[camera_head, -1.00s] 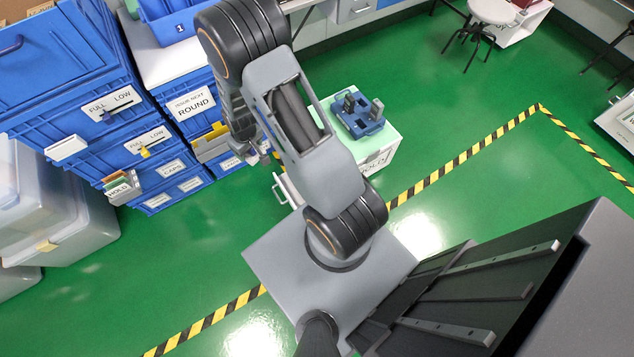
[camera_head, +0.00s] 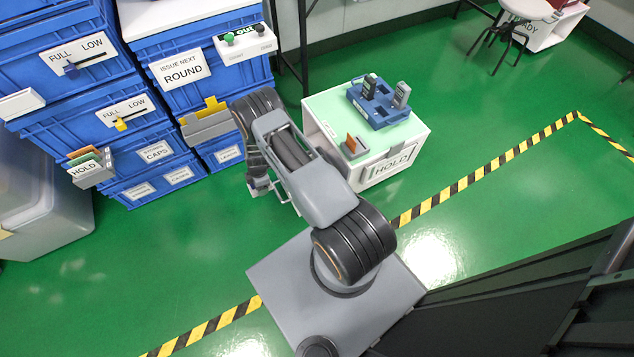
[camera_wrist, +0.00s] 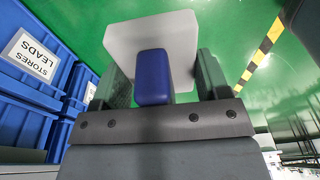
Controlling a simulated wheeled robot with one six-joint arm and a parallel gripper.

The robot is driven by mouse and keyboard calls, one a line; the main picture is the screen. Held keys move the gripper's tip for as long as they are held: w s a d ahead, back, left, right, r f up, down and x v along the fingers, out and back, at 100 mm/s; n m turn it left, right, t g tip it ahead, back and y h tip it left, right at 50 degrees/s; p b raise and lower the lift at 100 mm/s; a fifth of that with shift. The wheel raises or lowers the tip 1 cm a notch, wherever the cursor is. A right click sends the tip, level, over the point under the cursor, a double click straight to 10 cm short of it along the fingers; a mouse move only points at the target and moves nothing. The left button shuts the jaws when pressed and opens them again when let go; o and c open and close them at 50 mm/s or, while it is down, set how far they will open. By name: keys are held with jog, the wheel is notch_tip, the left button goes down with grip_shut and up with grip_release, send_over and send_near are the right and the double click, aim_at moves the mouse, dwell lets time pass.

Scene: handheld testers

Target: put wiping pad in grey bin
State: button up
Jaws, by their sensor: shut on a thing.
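In the wrist view, my gripper (camera_wrist: 158,85) is shut on a blue block-like handle (camera_wrist: 153,78) with a pale, flat slab (camera_wrist: 165,42) beyond it. This looks like the wiping pad. In the head view my gripper (camera_head: 261,188) is low beside the blue crates, partly hidden by my arm, and the pad cannot be made out there. A grey holder (camera_head: 208,127) with yellow pieces is mounted on the front of a blue crate stack. I cannot tell whether it is the grey bin.
A white cabinet (camera_head: 396,168) marked HOLD carries a blue tray (camera_head: 377,112) of handheld devices. Blue crates (camera_head: 150,158) line the left. Green floor (camera_head: 480,130) is clear at right.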

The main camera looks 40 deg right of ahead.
jog(key=shift+s+d+f+h+b, duration=0.15)
jog(key=shift+d+f+h+b, duration=0.35)
jog(key=shift+d+h, duration=0.4)
jog(key=shift+s+d+f+h+b, duration=0.1)
jog(key=shift+d+f+h+b, duration=0.3)
jog(key=shift+d+f+h, duration=0.4)
jog(key=s+d+b, duration=0.2)
jog(key=d+b, duration=0.2)
jog(key=d, duration=1.3)
jog(key=shift+g+h, duration=0.3)
jog(key=b+x, duration=0.1)
jog(key=x, duration=0.2)
jog(key=d+b+x, duration=0.1)
jog(key=x, duration=0.2)
jog(key=shift+s+d+f+b, duration=0.25)
jog(key=shift+b, duration=0.05)
jog(key=shift+d+b+x, duration=0.2)
jog(key=shift+b+x, duration=0.65)
jog(key=shift+x, duration=0.95)
jog(key=shift+d+f, duration=0.15)
jog(key=shift+d, duration=0.05)
jog(key=shift+d+y+b, duration=0.1)
jog(key=shift+y+b, duration=1.45)
jog(key=shift+y, duration=0.35)
jog(key=shift+f+b, duration=0.15)
jog(key=shift+b, duration=0.15)
jog(key=shift+f, duration=0.4)
jog(key=shift+f, duration=0.1)
